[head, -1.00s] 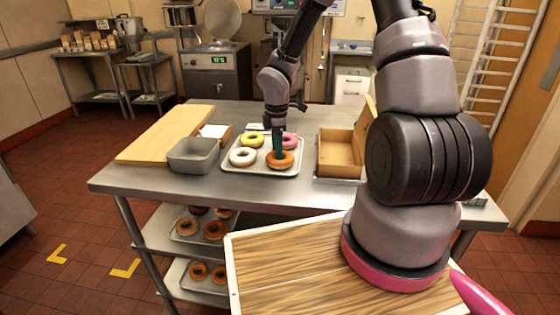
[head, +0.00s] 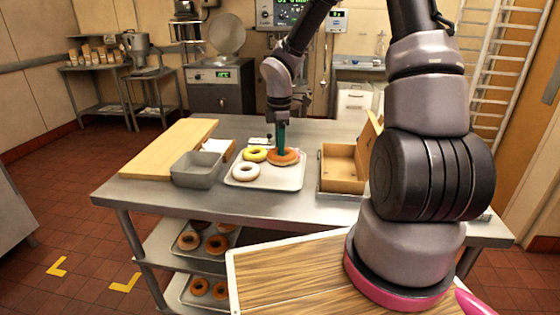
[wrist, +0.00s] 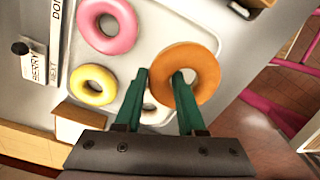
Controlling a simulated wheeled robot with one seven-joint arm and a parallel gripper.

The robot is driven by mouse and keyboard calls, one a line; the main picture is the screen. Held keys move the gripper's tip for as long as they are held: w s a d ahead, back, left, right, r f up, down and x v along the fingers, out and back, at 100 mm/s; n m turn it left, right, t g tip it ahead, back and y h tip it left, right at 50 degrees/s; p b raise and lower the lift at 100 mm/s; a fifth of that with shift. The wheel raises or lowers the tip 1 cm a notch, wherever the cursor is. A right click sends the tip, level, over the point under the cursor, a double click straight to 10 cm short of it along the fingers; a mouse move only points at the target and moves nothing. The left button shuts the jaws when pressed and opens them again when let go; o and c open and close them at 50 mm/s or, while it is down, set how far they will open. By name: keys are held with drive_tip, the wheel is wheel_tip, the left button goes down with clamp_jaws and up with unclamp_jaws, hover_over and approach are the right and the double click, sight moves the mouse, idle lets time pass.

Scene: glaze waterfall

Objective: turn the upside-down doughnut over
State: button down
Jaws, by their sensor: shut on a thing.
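The upside-down doughnut (head: 291,157) shows its plain orange-brown side in the head view. It also shows large in the wrist view (wrist: 208,66). My gripper (head: 281,148) is shut on its ring, with one green finger in the hole and the other outside the rim. The doughnut appears held above the tray (head: 265,185), roughly level. A yellow doughnut (head: 247,157) and a white doughnut (head: 236,174) lie on the tray. A pink doughnut (wrist: 92,34) lies there in the wrist view; the held doughnut hides most of it in the head view.
A grey bin (head: 196,175) and a wooden board (head: 165,150) are left of the tray. An open cardboard box (head: 340,173) stands to its right. The tray's front right is bare. More doughnuts (head: 217,244) sit on shelves below.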

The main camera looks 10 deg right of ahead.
wheel_tip(320, 180, up, 12)
drive_tip(key=shift+f, duration=0.25)
idle(0.4)
